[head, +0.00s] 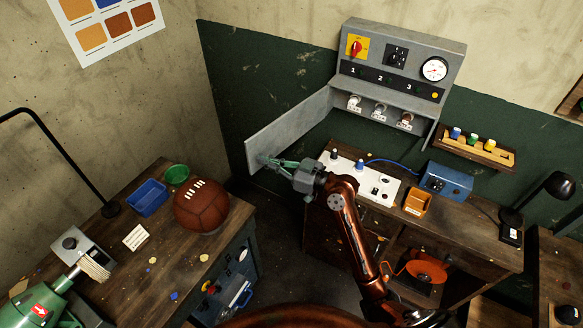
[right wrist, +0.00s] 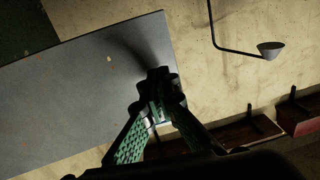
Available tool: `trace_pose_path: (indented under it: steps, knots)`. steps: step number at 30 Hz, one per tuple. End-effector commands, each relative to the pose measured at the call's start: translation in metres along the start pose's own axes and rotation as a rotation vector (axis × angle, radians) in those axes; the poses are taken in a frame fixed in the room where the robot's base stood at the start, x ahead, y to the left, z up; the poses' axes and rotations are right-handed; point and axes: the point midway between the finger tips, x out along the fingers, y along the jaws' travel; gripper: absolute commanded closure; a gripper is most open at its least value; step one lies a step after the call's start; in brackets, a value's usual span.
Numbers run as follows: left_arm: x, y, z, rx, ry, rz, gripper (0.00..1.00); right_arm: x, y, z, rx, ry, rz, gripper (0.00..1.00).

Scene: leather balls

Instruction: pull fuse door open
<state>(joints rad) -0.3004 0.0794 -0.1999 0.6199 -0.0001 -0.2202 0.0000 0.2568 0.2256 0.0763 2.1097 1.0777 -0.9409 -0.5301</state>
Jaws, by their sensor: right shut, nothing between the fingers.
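The fuse door (head: 290,128) is a flat grey panel that stands swung out to the left of the grey control box (head: 453,52), with the box's lower bay showing several fuses (head: 380,110). My right gripper (head: 262,160) is at the door's lower left part, its green fingers together with nothing between them. In the right wrist view the door (right wrist: 70,95) fills the left side, and the closed fingertips (right wrist: 158,82) overlap its edge in the picture. I cannot tell whether they touch it. My left gripper is not in view.
A workbench (head: 470,235) under the box holds a white panel (head: 375,181), a blue box (head: 447,181) and an orange tray (head: 417,203). The left bench carries a brown ball (head: 201,206), a blue bin (head: 147,197) and a green bowl (head: 176,174). A dark floor gap separates the benches.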

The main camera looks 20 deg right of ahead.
Motion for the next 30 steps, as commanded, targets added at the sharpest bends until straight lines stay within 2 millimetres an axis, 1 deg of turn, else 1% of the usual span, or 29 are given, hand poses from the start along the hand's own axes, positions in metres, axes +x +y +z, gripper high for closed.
trace_pose_path:
  steps: [5,6,12,15,18,23,28,30]
  knots:
    - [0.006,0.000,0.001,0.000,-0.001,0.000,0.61,-0.020,-0.006,0.003,-0.004,-0.004,-0.010,1.00]
    - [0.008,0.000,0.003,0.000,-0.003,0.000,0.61,-0.030,-0.008,0.004,-0.003,-0.005,-0.009,1.00]
    - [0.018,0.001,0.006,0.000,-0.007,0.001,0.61,-0.072,-0.022,0.004,-0.003,-0.005,-0.012,1.00]
    - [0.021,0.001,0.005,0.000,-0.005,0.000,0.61,-0.089,-0.026,0.004,-0.002,-0.005,-0.013,1.00]
    - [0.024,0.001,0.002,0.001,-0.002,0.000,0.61,-0.101,-0.030,0.003,-0.002,-0.004,-0.013,1.00]
    - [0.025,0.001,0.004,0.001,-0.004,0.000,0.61,-0.112,-0.032,0.001,0.000,-0.001,-0.012,1.00]
    - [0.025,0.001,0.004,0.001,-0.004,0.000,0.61,-0.114,-0.033,0.000,0.000,-0.001,-0.013,1.00]
    - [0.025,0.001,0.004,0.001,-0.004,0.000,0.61,-0.114,-0.030,0.004,0.006,-0.004,-0.006,1.00]
